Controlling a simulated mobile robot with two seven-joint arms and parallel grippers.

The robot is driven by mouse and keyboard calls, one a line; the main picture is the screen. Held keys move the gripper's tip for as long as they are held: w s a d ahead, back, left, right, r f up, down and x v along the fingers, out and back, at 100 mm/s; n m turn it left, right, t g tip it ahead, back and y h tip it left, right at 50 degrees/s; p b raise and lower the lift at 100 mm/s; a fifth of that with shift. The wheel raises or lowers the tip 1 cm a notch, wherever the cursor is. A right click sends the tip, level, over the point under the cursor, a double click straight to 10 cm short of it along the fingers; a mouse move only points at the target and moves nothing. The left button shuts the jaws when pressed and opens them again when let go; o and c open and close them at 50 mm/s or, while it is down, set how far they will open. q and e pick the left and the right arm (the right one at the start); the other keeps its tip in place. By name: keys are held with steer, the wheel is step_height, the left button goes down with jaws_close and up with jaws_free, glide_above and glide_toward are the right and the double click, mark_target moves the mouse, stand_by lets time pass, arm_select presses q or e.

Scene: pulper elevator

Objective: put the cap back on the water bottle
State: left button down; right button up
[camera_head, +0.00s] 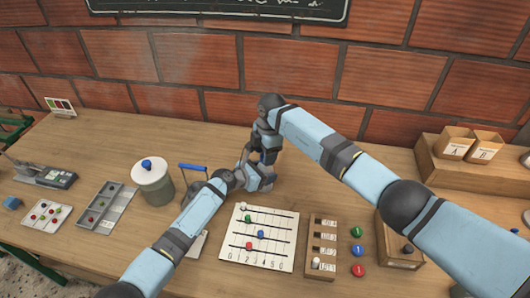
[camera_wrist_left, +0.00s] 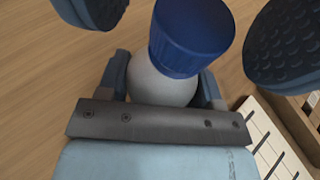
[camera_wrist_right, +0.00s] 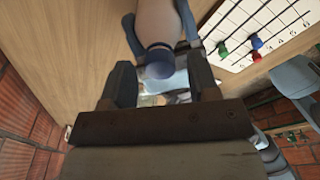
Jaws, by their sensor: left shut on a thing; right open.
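The pale water bottle (camera_wrist_left: 155,85) is held between the fingers of my left gripper (camera_head: 258,176). The blue cap (camera_wrist_left: 190,38) sits at the bottle's top, looking slightly off-line with it in the left wrist view; I cannot tell if it is fully seated. My right gripper (camera_wrist_right: 162,80) is open, its fingers on either side of the cap, with gaps between them and it. In the right wrist view the cap (camera_wrist_right: 158,64) and bottle (camera_wrist_right: 157,22) show between and beyond those fingers. In the head view the grippers mostly hide the bottle.
A lidded jar (camera_head: 153,185) and trays (camera_head: 100,207) stand to the left. A bead board (camera_head: 259,238), a labelled wooden rack (camera_head: 320,243) and coloured discs (camera_head: 358,250) lie in front. A wooden box (camera_head: 398,240) and stand (camera_head: 440,170) are on the right. A brick wall (camera_head: 200,70) backs the table.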

steer(key=shift+r, duration=2.25)
steer(key=shift+o, duration=0.5)
